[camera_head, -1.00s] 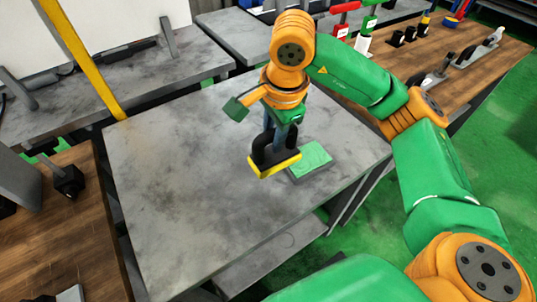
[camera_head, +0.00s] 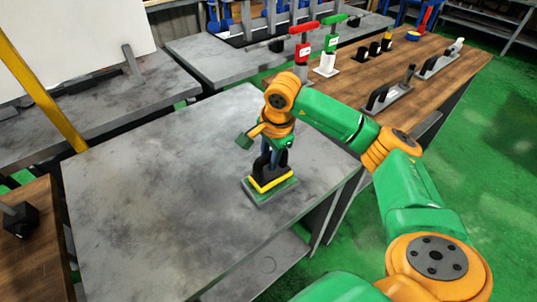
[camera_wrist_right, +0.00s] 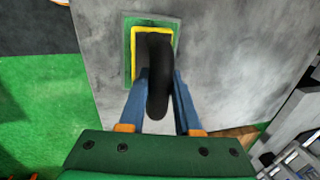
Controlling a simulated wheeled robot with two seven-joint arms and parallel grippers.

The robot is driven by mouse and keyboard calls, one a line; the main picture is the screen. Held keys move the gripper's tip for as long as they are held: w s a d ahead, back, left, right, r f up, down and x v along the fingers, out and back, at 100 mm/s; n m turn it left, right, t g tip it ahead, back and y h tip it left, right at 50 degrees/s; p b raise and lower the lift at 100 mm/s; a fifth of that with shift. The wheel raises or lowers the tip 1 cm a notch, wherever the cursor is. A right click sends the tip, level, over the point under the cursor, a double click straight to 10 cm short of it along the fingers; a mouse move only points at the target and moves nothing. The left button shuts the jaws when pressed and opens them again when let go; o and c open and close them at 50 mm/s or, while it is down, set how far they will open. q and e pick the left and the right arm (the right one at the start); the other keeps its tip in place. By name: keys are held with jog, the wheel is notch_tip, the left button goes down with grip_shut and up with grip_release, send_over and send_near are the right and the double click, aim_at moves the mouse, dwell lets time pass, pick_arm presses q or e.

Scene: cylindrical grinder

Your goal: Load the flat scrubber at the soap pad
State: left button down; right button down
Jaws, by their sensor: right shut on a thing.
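The flat scrubber (camera_head: 266,181) has a black handle and a yellow base. It sits over the green soap pad (camera_head: 285,190), which lies on a grey tray on the grey table; it appears to rest on the pad. My right gripper (camera_head: 271,153) is shut on the scrubber's handle from above. In the right wrist view the gripper's blue fingers (camera_wrist_right: 158,103) flank the black handle (camera_wrist_right: 156,75). The yellow base (camera_wrist_right: 137,55) lies within the outline of the green pad (camera_wrist_right: 127,50) there. My left gripper is not in view.
The grey table (camera_head: 150,200) is bare to the left of the pad. A wooden bench (camera_head: 425,85) on the right carries more handled tools, black blocks, and a red (camera_head: 302,45) and a green (camera_head: 331,45) upright tool. A yellow post (camera_head: 40,90) stands at the left.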

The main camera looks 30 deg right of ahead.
jog(key=shift+a+r, duration=0.1)
jog(key=shift+a, duration=0.1)
jog(key=shift+d, duration=0.1)
jog(key=shift+f+b, duration=0.45)
jog(key=shift+f, duration=0.1)
dwell(1.5)
notch_tip(320, 180, up, 7)
jog(key=p, duration=0.6)
jog(key=shift+r, duration=0.1)
dwell(0.4)
